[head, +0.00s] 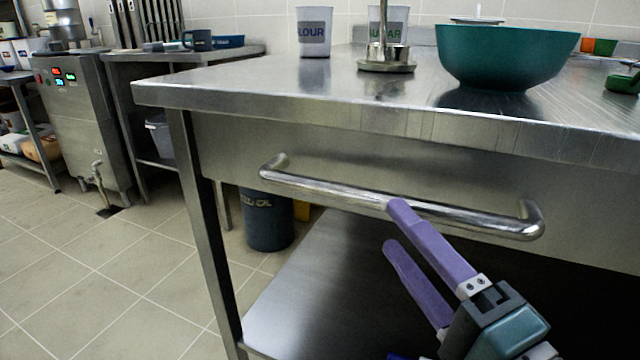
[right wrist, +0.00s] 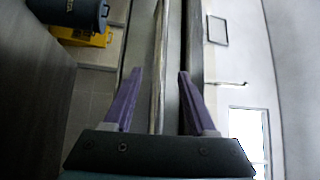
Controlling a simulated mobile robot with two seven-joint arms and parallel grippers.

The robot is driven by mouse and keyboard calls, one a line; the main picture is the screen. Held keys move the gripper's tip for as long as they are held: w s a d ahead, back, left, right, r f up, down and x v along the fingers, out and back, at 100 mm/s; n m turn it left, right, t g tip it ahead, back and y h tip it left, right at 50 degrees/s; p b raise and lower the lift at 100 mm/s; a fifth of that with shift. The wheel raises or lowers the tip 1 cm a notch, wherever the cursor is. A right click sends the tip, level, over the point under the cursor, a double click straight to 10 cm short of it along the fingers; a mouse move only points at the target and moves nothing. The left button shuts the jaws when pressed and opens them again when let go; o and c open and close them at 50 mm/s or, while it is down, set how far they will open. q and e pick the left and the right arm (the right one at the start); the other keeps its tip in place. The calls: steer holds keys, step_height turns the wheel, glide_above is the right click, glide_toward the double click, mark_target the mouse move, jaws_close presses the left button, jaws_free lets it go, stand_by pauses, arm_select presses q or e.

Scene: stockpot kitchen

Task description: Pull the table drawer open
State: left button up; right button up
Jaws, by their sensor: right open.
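The table drawer (head: 330,157) is a steel front under the tabletop and looks closed. Its long metal bar handle (head: 330,188) runs across the front. My right gripper (head: 393,224) reaches up from the lower right with its purple fingers open. In the head view one fingertip overlaps the bar and the other is below it. In the right wrist view the handle (right wrist: 157,75) runs between the two spread fingers (right wrist: 160,72), with space visible on both sides. I cannot tell whether a finger touches it.
The steel tabletop (head: 290,82) holds a teal bowl (head: 505,55), a flour container (head: 314,32) and a metal stand (head: 386,66). A lower shelf (head: 320,290) lies beneath. A dark bin (head: 268,222) stands behind the table. The tiled floor (head: 110,290) at left is clear.

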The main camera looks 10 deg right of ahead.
mark_target(375, 206)
steer(key=b+x, duration=0.1)
steer(key=x, duration=0.6)
steer(key=shift+w+b, duration=0.3)
steer(key=shift+b, duration=0.05)
steer(key=c, duration=0.9)
jaws_close()
